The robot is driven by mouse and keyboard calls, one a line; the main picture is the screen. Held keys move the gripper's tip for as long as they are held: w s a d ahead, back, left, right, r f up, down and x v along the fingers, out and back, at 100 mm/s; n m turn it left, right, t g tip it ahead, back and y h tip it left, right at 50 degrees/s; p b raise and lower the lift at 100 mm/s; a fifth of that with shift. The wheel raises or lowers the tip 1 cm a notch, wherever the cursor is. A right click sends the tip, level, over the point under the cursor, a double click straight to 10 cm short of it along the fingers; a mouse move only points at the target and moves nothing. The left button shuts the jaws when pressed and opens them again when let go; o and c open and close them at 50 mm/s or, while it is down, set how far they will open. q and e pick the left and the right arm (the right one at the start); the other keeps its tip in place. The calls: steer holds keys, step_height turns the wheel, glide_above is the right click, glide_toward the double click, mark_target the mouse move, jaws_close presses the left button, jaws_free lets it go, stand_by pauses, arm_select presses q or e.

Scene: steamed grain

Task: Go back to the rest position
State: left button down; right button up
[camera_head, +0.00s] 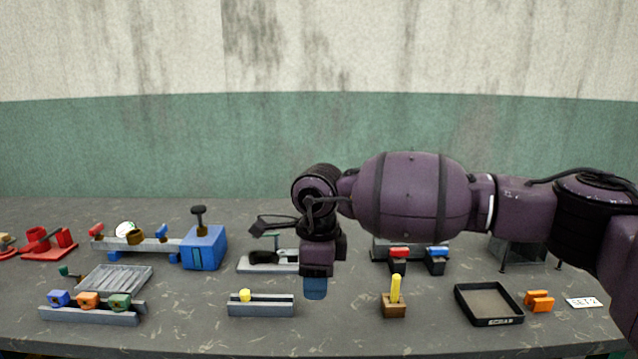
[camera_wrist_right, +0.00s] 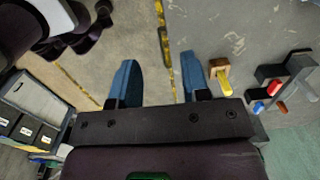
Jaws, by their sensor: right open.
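My right arm reaches in from the right in the head view. Its purple gripper (camera_head: 315,288) points down over the middle of the table (camera_head: 350,335), with blue fingers. In the right wrist view the two blue fingers of the gripper (camera_wrist_right: 158,78) stand apart with nothing between them. Beneath the gap show the table edge and a yellow-marked floor line. A wooden block with a yellow peg (camera_head: 394,305) stands to the right of the gripper; it also shows beside a finger in the right wrist view (camera_wrist_right: 219,75). My left gripper is not in view.
A grey holder with a yellow knob (camera_head: 262,309) stands left of the gripper. A black tray (camera_head: 488,322) and orange piece (camera_head: 540,301) lie right. A blue box (camera_head: 204,250), grey rack (camera_head: 115,279) and red stand (camera_head: 48,250) are left. The front middle is clear.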

steer(key=s+a+r+m+g+y, duration=0.2)
steer(key=s+a+r+m+y, duration=0.2)
steer(key=a+r+y, duration=0.45)
steer(key=s+a+r+m+g+y, duration=0.1)
steer(key=s+a+r+m+y, duration=0.25)
steer(key=a+r+y, duration=0.45)
steer(key=w+d+f+m+t+y, duration=0.2)
steer(key=w+d+m+t+y, duration=0.4)
steer(key=m+t, duration=0.75)
steer(key=w+d+f+m+t+h, duration=0.2)
steer(key=d+f+m+t+h, duration=0.5)
steer(key=d+f+m+h, duration=1)
steer(key=s+d+f+m+g+h, duration=0.1)
steer(key=s+d+f+m, duration=0.55)
steer(key=f, duration=0.25)
steer(key=s+d+f+m+g+h, duration=0.2)
steer(key=s+d+f+m, duration=0.35)
steer(key=d+f, duration=0.35)
steer(key=s+d+f+m+g+h, duration=0.1)
steer(key=s+d+f+g, duration=0.1)
steer(key=s+f, duration=0.4)
steer(key=s+d+f+m+g+h, duration=0.1)
steer(key=s+d+f+h, duration=0.1)
steer(key=s+f, duration=0.4)
steer(key=s+d, duration=0.1)
steer(key=s, duration=0.4)
steer(key=shift+s+d+f+m+g, duration=0.15)
steer(key=shift+d+f+m+g, duration=0.2)
steer(key=shift+d+f+m, duration=0.05)
